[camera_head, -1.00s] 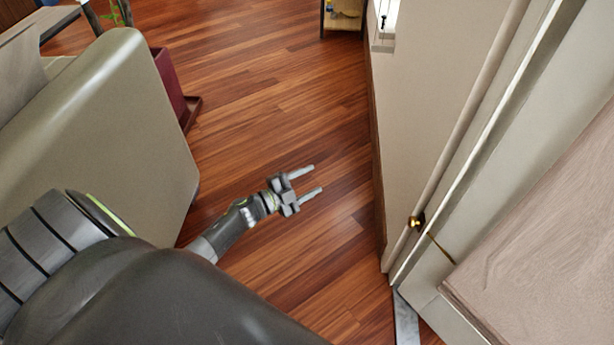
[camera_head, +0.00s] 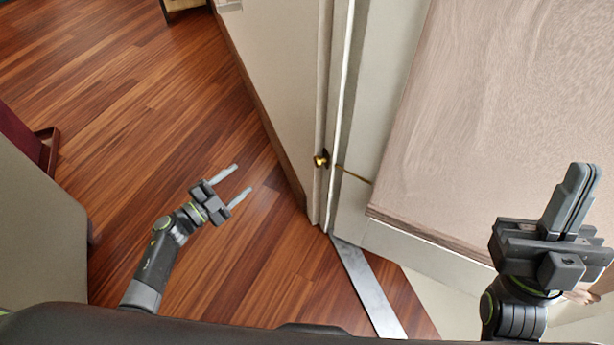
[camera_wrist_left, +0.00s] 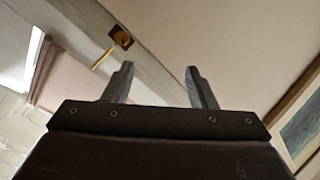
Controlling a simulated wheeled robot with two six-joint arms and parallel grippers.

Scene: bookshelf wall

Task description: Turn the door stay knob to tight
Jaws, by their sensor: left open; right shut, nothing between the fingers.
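The brass door stay knob (camera_head: 321,160) sits low on the white door frame in the head view. A thin brass rod (camera_head: 352,175) runs from it towards the door (camera_head: 480,110). My left gripper (camera_head: 242,181) is open and empty, to the left of the knob and apart from it. In the left wrist view the knob (camera_wrist_left: 121,37) shows beyond the fingers, above the left one, with the rod slanting down from it. My right gripper (camera_head: 580,180) is shut and empty in front of the door at the right.
The wall (camera_head: 265,80) with its dark skirting runs left of the knob. A metal threshold strip (camera_head: 368,285) lies on the floor below the frame. A pale panel (camera_head: 40,240) and a dark red object (camera_head: 22,150) stand at the left. Wooden floor between is clear.

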